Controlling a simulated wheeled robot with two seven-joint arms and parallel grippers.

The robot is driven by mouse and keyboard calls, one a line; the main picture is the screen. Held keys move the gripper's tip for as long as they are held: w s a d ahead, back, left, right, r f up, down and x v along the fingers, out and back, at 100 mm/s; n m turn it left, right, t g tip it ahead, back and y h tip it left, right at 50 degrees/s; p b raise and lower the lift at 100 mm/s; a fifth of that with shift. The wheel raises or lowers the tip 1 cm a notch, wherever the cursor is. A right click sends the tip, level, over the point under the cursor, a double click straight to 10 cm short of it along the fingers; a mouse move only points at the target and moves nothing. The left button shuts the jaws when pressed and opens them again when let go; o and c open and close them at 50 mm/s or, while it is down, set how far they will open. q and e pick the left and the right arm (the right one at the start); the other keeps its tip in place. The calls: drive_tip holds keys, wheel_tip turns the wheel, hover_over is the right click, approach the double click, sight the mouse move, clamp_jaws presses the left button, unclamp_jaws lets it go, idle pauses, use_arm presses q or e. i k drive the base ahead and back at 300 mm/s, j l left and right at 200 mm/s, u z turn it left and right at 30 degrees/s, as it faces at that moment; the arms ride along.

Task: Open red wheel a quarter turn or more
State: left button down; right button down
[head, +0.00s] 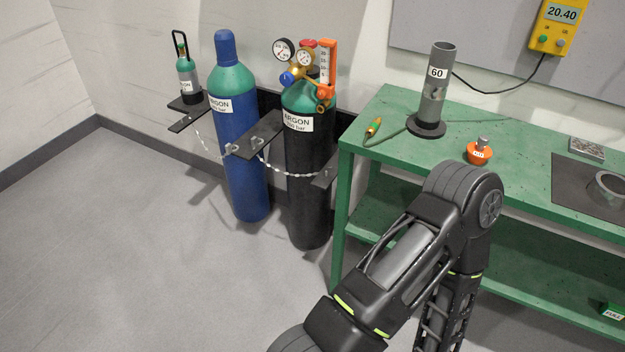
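A small red wheel (309,43) shows at the top of the black, green-shouldered argon cylinder (308,190), behind the brass regulator (300,70). It is partly hidden by the gauges, and its turn angle cannot be read. Two round gauges (284,49) and a blue knob (289,78) sit at the regulator. An orange-framed flow tube (328,66) stands to its right. Neither of my grippers is in view; only part of one of my arms shows at the lower middle, apart from the cylinders.
A blue argon cylinder (238,150) and a small cylinder (187,78) stand to the left. Chains (290,174) and dark brackets (258,136) hold the cylinders. A green workbench (385,110) carries a grey tube marked 60 (434,88). The floor (150,230) in front is clear.

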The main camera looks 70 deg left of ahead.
sight(311, 43)
drive_tip(key=i+j, duration=0.3)
drive_tip(key=i, duration=0.15)
drive_tip(key=i+j, duration=0.35)
drive_tip(key=i+u, duration=0.1)
drive_tip(key=u, duration=2.55)
